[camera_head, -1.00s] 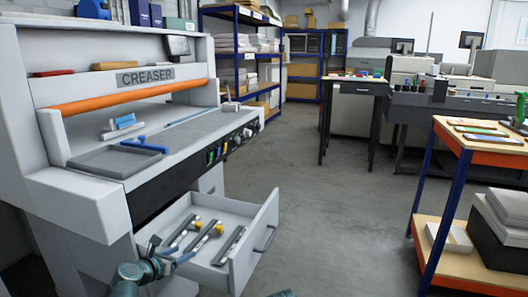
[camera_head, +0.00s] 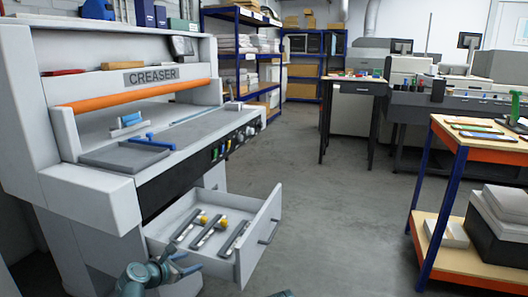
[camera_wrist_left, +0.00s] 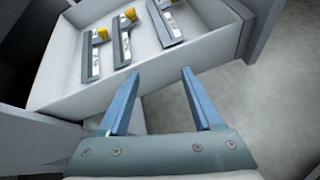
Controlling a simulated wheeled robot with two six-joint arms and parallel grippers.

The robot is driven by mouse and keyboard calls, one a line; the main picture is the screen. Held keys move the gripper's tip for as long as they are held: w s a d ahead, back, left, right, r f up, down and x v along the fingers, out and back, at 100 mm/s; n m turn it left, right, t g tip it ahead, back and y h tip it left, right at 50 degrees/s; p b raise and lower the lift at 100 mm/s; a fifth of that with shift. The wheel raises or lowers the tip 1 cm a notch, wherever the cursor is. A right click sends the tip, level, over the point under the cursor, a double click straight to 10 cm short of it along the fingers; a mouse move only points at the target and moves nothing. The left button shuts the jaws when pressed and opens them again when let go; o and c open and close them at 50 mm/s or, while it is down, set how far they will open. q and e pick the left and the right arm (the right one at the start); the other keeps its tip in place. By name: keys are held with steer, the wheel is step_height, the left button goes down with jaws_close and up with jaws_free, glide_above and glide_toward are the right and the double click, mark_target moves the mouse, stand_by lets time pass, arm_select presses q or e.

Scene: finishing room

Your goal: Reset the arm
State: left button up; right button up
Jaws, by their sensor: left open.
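My left gripper (camera_head: 191,262) is open and empty, low in the head view, in front of the near side of the open drawer (camera_head: 262,232). In the left wrist view its two blue fingers (camera_wrist_left: 160,73) stand wide apart with nothing between them. The drawer's pale wall (camera_wrist_left: 200,62) lies just beyond the fingertips, and I see no contact. Several grey tools with yellow parts (camera_head: 209,234) lie in the drawer; they also show in the left wrist view (camera_wrist_left: 122,40). My right gripper cannot be made out.
The drawer sticks out from the creaser machine (camera_head: 150,76), on whose bed a blue tool (camera_head: 148,142) lies. A shelf cart (camera_head: 460,160) stands at the right. A dark table (camera_head: 358,88) stands further back. The grey floor (camera_head: 340,220) between them is clear.

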arm_select(q)
steer(key=s+d+f+m+g+y, duration=0.25)
steer(key=s+f+m+g, duration=0.3)
steer(key=s+m, duration=0.6)
steer(key=s+d+f+m+g+y, duration=0.2)
steer(key=s+d+f+m+g, duration=0.35)
steer(key=m, duration=1.05)
steer(key=s+d+m+y, duration=0.2)
steer(key=s+d+m, duration=0.3)
steer(key=s+d, duration=0.4)
step_height(320, 180, up, 34)
steer(key=w+p, duration=0.1)
steer(key=p, duration=3.3)
steer(key=shift+w+d+n+g, duration=0.25)
steer(key=shift+d+n+g, duration=0.05)
steer(key=shift+d+n, duration=0.05)
steer(key=shift+f, duration=0.15)
